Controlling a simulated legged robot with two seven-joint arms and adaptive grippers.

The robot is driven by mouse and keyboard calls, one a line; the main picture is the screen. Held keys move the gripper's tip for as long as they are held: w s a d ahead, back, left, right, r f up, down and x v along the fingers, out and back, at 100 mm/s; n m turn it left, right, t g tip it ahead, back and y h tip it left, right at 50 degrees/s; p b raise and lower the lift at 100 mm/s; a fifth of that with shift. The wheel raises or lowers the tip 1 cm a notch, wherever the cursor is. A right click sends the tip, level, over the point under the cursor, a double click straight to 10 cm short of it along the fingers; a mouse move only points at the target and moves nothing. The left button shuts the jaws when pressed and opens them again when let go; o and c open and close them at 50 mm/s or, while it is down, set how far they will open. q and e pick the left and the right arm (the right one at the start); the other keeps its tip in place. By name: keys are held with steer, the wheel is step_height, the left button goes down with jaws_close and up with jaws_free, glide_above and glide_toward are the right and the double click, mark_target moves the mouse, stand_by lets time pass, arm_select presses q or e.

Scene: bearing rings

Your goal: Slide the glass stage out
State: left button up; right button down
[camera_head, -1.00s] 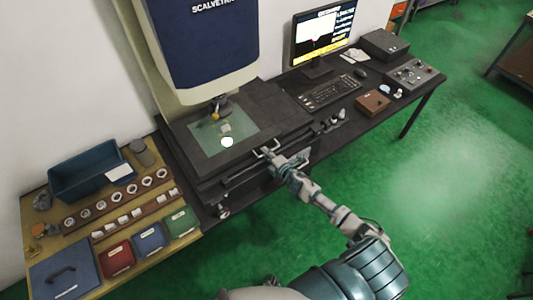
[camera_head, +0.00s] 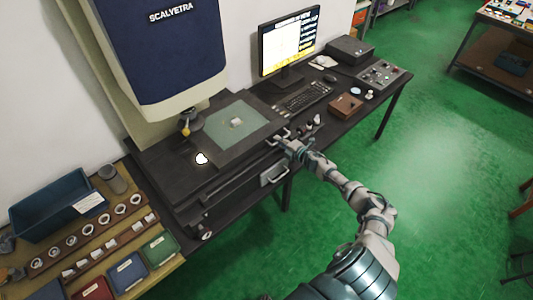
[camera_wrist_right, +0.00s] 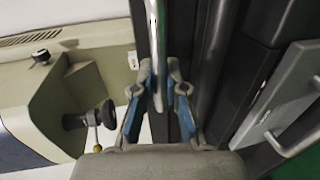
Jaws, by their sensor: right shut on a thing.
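The glass stage (camera_head: 222,136) is a greenish pane in a dark frame on the measuring machine's bed. It lies right of the probe column, with a small pale part (camera_head: 236,122) on it. My right gripper (camera_head: 283,140) is at the frame's front right edge. In the right wrist view, my right gripper (camera_wrist_right: 158,95) is shut on a thin metal handle (camera_wrist_right: 154,45) between its blue-padded fingers. The fingers hide part of the handle. My left gripper is not in view.
The machine's yellow-tipped probe (camera_head: 186,130) hangs left of the glass. A bright light spot (camera_head: 201,158) falls on the dark bed. The keyboard (camera_head: 304,97) and brown box (camera_head: 345,106) lie to the right. A bench with a blue bin (camera_head: 60,208) stands at lower left.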

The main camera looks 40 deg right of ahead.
mark_target(287, 136)
steer(key=shift+d+f+b, duration=0.15)
steer(key=shift+d+b, duration=0.35)
steer(key=shift+d, duration=0.7)
steer(key=shift+d+f+b, duration=0.1)
steer(key=shift+d+b, duration=0.35)
steer(key=shift+d, duration=0.7)
steer(key=c, duration=1.3)
jaws_free()
steer(key=shift+o, duration=0.5)
steer(key=shift+w+d, duration=0.15)
steer(key=shift+d, duration=0.1)
steer(key=shift+s+r, duration=0.1)
steer(key=shift+s, duration=0.45)
steer(key=v, duration=1)
steer(key=shift+s, duration=0.4)
steer(key=shift+d, duration=0.15)
